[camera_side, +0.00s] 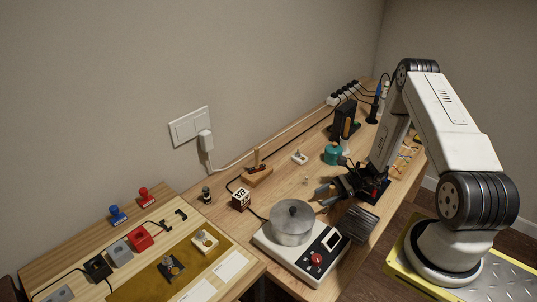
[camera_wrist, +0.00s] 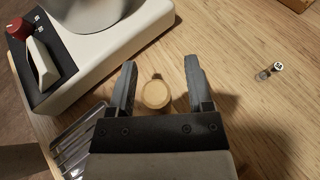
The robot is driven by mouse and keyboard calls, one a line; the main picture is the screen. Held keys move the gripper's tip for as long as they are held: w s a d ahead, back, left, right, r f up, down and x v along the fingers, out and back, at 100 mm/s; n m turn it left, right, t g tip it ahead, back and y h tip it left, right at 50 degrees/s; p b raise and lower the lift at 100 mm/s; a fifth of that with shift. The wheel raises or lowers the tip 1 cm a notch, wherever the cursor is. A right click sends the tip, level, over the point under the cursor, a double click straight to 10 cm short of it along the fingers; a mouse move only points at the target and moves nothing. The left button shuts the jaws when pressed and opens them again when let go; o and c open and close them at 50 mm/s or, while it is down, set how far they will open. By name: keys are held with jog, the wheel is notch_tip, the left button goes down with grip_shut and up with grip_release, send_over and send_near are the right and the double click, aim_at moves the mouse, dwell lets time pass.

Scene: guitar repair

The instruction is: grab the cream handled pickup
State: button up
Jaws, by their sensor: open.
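In the wrist view, a round cream knob (camera_wrist: 155,94), seen from above, sits between the two fingers of my gripper (camera_wrist: 161,68). It looks like the top of a handle, and what is under it is mostly hidden. The fingers are open, with a gap on both sides of the knob. In the side view, my gripper (camera_side: 322,197) is low over the bench just behind the pot; I cannot make out the knob there. A cream pickup with a small knob (camera_side: 204,241) lies on the mustard mat, and a small white piece (camera_side: 299,157) lies farther back.
A metal pot (camera_side: 292,222) stands on a white hot plate (camera_side: 300,250) close to my gripper; the hot plate also shows in the wrist view (camera_wrist: 85,62). A clear ribbed tray (camera_wrist: 78,142) is at lower left there. A small metal part (camera_wrist: 270,71) lies right, on open bench.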

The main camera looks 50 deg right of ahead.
grip_shut()
jog(key=shift+r, duration=0.15)
notch_tip(320, 180, up, 10)
dwell(0.9)
dwell(0.5)
